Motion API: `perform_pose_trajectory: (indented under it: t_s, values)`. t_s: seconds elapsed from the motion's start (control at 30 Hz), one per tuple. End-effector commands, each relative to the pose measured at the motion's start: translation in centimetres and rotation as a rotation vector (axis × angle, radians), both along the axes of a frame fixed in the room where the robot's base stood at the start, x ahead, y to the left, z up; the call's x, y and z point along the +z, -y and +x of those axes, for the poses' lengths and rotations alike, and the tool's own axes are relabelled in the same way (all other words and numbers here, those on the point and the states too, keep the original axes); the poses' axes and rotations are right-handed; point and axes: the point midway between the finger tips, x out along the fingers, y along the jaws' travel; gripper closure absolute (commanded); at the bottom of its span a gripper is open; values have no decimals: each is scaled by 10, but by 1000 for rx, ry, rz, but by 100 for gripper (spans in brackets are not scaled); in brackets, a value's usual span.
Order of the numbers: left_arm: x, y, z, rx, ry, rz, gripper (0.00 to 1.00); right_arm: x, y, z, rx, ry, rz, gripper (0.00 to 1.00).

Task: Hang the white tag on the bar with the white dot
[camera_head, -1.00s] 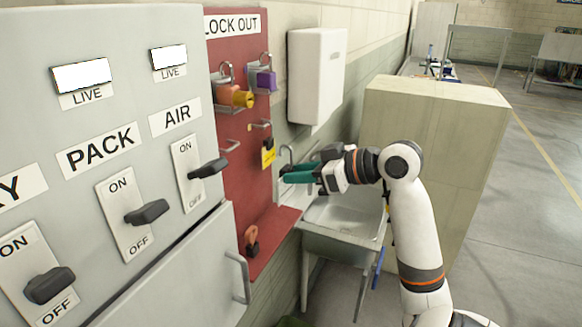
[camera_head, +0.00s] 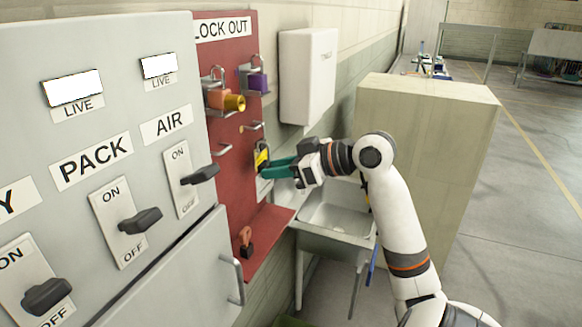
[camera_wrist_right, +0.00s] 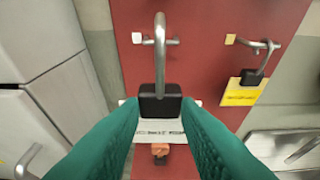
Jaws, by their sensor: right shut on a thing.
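My right gripper (camera_head: 268,171) has teal fingers and is at the red lockout board (camera_head: 232,185). In the right wrist view, the gripper (camera_wrist_right: 160,118) is shut on a padlock with a black body (camera_wrist_right: 160,102), a silver shackle and a white tag (camera_wrist_right: 158,130). The shackle (camera_wrist_right: 160,55) stands upright and overlaps the bar with the white dot (camera_wrist_right: 137,38); I cannot tell whether it is around the bar or in front of it. This bar also shows in the head view (camera_head: 222,150). The held padlock cannot be made out there. My left gripper is out of view.
A padlock with a yellow tag (camera_wrist_right: 243,92) hangs on the neighbouring bar to the right. Orange (camera_head: 216,97) and purple (camera_head: 257,81) locks hang higher. An orange and black item (camera_head: 246,240) is at the board's ledge. A grey switch cabinet (camera_head: 100,200) stands left; a sink (camera_head: 335,215) is right.

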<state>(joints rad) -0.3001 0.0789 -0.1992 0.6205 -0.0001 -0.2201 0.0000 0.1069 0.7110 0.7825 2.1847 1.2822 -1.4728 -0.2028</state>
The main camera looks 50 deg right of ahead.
Motion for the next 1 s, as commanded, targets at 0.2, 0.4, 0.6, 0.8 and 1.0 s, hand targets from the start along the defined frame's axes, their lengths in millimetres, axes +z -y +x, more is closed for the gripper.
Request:
perform_pose_trajectory:
  t_s: [0.2, 0.4, 0.6, 0.8, 1.0]
  values:
    - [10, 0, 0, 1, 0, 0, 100, 2, -6, 22, 1, 0, 0, 100]
    - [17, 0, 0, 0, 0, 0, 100, 2, -11, 40, 0, 0, 0, 100]
    - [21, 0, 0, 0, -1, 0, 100, 1, -15, 51, 0, 0, 1, 100]
    - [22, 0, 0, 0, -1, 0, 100, 0, -16, 55, -1, 1, 0, 100]
    - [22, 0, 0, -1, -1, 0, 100, 0, -16, 55, -1, 1, 0, 100]
